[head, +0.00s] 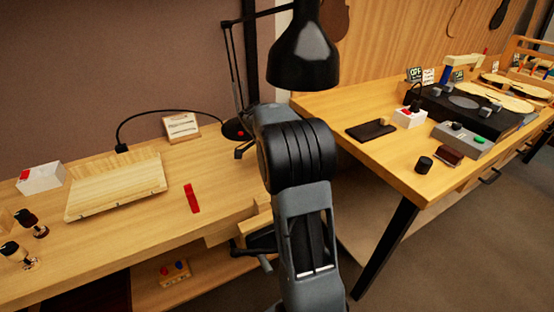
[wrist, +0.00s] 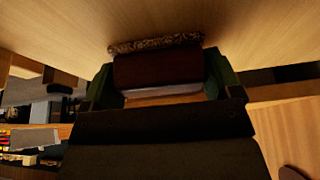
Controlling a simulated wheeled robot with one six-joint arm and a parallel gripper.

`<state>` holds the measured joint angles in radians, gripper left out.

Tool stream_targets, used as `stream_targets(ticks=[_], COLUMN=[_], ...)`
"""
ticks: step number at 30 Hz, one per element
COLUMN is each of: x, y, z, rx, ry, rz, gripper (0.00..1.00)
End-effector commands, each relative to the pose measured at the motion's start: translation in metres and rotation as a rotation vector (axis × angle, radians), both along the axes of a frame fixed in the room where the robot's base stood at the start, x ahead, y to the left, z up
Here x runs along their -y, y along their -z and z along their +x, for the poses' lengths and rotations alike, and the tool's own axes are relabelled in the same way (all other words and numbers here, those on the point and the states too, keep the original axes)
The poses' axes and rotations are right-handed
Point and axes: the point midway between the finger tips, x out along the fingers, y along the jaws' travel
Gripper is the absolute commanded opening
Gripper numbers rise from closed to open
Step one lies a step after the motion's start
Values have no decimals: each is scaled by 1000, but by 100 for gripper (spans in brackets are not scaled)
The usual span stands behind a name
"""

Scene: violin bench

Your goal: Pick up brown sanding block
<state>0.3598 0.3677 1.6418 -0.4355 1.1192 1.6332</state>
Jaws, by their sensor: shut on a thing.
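In the wrist view, my gripper (wrist: 160,76) is shut on a brown block (wrist: 157,67), the sanding block by its colour. The dark green fingers stand at its left and right sides. A speckled, rough strip (wrist: 155,43) runs along the block's far edge. A pale wooden surface lies close beyond it; I cannot tell whether the block touches it. In the head view, my arm covers the middle of the picture, and neither the gripper nor the held block can be made out.
In the head view, the left bench (head: 105,240) carries a light wooden board (head: 117,187), a red strip (head: 191,198) and a white box (head: 41,178). A black lamp (head: 303,55) hangs above my arm. The right table holds a dark flat pad (head: 371,130) and a small reddish-brown block (head: 448,155).

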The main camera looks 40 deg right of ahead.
Motion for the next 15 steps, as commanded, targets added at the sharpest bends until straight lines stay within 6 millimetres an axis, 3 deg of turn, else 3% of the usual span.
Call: stream_targets(ticks=[10, 15], x=[0, -39], y=[-39, -34], z=[1, 10], rx=[3, 0], ry=[1, -7], rz=[-1, 0], gripper=[59, 59])
